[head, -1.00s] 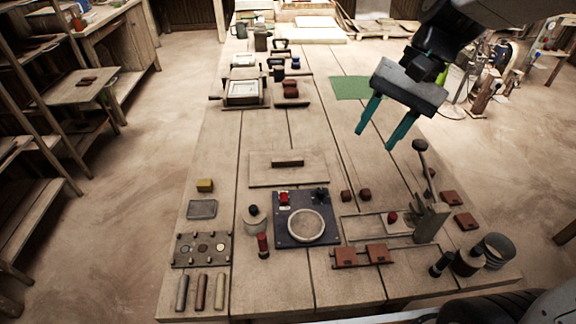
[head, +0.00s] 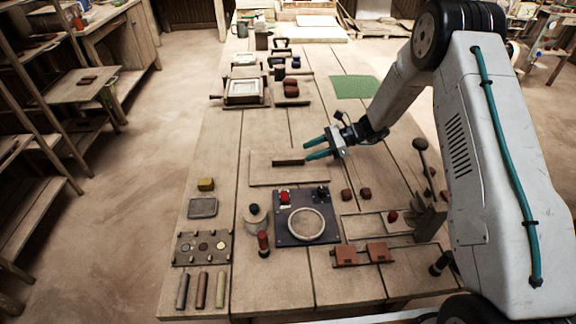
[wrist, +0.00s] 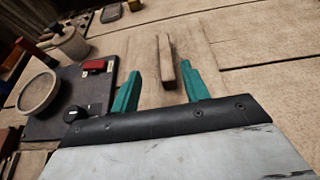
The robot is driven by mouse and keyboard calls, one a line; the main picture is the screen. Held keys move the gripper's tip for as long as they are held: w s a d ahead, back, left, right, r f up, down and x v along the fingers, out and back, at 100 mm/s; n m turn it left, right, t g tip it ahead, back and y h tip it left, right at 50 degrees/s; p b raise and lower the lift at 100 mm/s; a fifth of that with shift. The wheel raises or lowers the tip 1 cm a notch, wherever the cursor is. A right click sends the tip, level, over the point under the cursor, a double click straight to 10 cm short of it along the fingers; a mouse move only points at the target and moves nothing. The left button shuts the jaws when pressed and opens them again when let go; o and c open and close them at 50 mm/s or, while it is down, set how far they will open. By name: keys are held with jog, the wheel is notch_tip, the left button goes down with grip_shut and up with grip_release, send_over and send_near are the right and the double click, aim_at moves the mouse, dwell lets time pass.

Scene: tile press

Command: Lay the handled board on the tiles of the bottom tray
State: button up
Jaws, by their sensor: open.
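The handled board (head: 262,179), a flat pale wooden board with a dark bar handle (head: 287,162), lies on the table near the middle. My gripper (head: 309,149) is open, its teal fingers pointing left at the handle's right end. In the wrist view the handle (wrist: 166,62) shows ahead, between the lines of the fingers (wrist: 160,70); whether it is inside the jaws is unclear. The bottom tray (head: 408,254) is near the table's front edge, with red-brown tiles (head: 346,256) in its left part.
A dark panel with a round dish (head: 306,224) and red switch sits left of the trays. Another tray (head: 362,225) lies behind the bottom one, beside an upright lever (head: 421,160). Small red-brown lumps (head: 363,194) lie between board and trays. A green mat (head: 354,87) lies farther back.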

aim_at(292, 158)
jog(key=shift+w+a+f, duration=0.1)
jog(key=shift+a+f, duration=0.1)
jog(key=shift+f, duration=0.3)
jog(key=x, duration=0.7)
jog(key=shift+w+a, duration=0.3)
grip_shut()
